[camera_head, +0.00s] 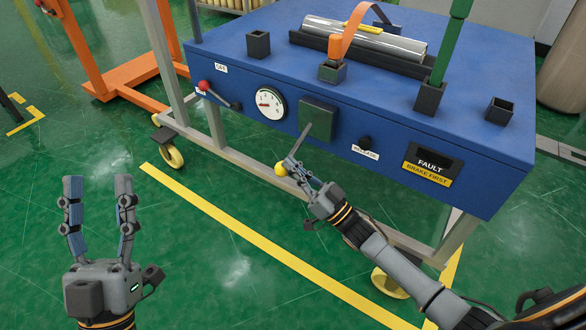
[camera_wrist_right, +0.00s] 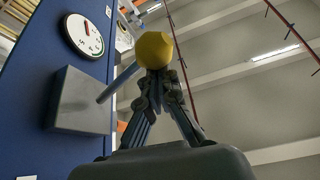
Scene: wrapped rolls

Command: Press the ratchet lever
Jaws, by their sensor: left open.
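The ratchet lever (camera_head: 303,139) is a thin grey rod with a yellow ball knob (camera_head: 281,169). It slants down from a dark square housing (camera_head: 318,118) on the blue machine's front. The knob also shows in the right wrist view (camera_wrist_right: 154,50), with the rod (camera_wrist_right: 118,83) behind it. My right gripper (camera_head: 291,164) is at the knob, its fingers drawn together. The knob hides the fingertips in the wrist view; I cannot tell whether they touch it. My left gripper (camera_head: 98,185) is open and empty over the green floor, left of the machine.
The blue machine (camera_head: 240,80) carries a wrapped roll (camera_head: 390,42) on top. Its front has a red-knobbed lever (camera_head: 204,86), a round gauge (camera_head: 270,104) and a fault panel (camera_head: 432,163). An orange frame (camera_head: 125,78) stands at the back left.

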